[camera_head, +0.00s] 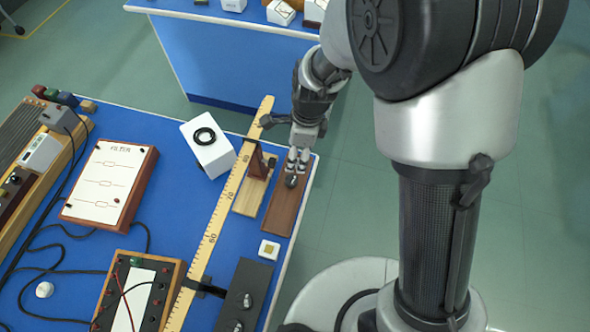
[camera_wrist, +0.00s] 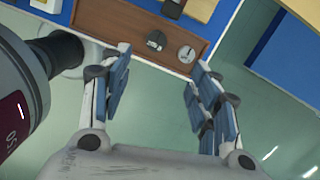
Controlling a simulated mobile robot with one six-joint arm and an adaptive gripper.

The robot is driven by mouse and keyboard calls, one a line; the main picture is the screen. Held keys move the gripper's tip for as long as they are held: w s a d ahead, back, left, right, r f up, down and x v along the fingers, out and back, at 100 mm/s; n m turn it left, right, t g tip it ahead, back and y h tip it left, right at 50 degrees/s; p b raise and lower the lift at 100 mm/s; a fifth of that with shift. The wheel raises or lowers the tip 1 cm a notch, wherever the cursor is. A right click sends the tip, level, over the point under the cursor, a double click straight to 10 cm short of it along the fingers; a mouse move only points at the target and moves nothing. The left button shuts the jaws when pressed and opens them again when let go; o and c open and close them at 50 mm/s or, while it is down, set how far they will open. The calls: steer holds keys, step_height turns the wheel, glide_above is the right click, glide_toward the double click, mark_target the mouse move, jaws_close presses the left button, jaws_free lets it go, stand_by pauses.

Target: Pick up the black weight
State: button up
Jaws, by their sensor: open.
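The black weight (camera_wrist: 156,41) is a small dark piece standing on a brown wooden board (camera_wrist: 105,20) in the wrist view. A round silvery weight (camera_wrist: 187,53) stands beside it, to the right. In the head view a dark weight (camera_head: 291,181) shows on the board (camera_head: 280,212), just below my gripper (camera_head: 297,160). My gripper is open and empty; in the wrist view its fingers (camera_wrist: 160,64) are spread, with both weights beyond and between the fingertips. I see no contact. In the head view the silvery weight cannot be told apart.
A wooden block with a dark upright (camera_head: 258,165) is left of the board. A long ruler (camera_head: 222,215) runs beside it. A white box with a black ring (camera_head: 212,152) and a small white square piece (camera_head: 269,250) are nearby. The blue bench (camera_head: 170,205) ends just right of the board.

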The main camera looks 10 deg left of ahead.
steer(key=b, duration=0.3)
glide_above(291, 180)
steer(key=f, duration=0.5)
steer(key=w+f, duration=0.1)
steer(key=f, duration=0.2)
steer(key=shift+d+f, duration=0.2)
steer(key=shift+d, duration=0.1)
steer(key=f+b, duration=0.1)
steer(key=f, duration=0.2)
steer(key=f+b, duration=0.1)
steer(key=f, duration=0.1)
steer(key=shift+s+a+f+b, duration=0.2)
steer(key=shift+s+b, duration=0.1)
steer(key=shift+s, duration=0.1)
steer(key=shift+r, duration=0.15)
steer(key=shift+c, duration=0.3)
steer(key=c, duration=1.2)
